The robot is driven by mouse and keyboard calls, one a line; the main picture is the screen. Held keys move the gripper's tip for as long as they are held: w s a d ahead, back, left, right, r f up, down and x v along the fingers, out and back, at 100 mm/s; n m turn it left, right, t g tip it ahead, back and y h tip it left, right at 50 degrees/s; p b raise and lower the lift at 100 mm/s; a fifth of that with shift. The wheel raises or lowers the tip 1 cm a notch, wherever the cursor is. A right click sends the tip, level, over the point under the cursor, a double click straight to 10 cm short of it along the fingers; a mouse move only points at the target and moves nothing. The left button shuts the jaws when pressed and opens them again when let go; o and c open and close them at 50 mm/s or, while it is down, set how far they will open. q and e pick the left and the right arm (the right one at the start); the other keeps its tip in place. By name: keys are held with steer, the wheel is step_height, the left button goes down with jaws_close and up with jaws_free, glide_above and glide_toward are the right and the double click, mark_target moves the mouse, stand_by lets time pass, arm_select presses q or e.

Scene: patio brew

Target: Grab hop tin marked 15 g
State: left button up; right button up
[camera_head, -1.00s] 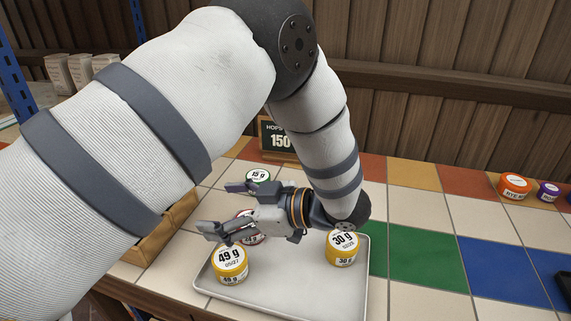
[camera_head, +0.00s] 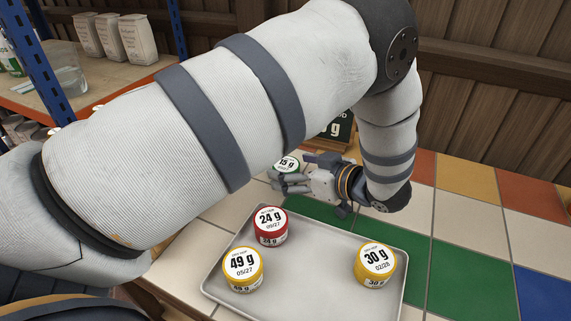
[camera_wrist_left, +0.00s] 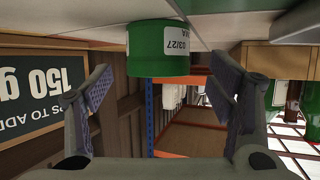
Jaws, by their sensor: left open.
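The green hop tin marked 15 g (camera_head: 287,163) stands on the tiled counter behind the tray, partly hidden by my left gripper (camera_head: 291,172). In the left wrist view the picture is upside down, and the green tin (camera_wrist_left: 158,50) shows between and ahead of the open fingers (camera_wrist_left: 162,86). Its label there reads 03/27. The left fingers are apart with nothing held between them. My right gripper is not in view.
A grey tray (camera_head: 315,270) holds a red 24 g tin (camera_head: 270,226), a yellow 49 g tin (camera_head: 243,269) and a yellow 30 g tin (camera_head: 375,265). A chalkboard sign reading 150 g (camera_wrist_left: 42,92) stands close by. Shelves with white bags (camera_head: 130,38) are at the back left.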

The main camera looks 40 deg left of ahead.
mark_target(289, 166)
arm_select(q)
steer(key=x, duration=0.3)
steer(key=shift+a, duration=0.1)
steer(key=c, duration=1.2)
steer(key=shift+o, duration=0.2)
steer(key=shift+r, duration=0.1)
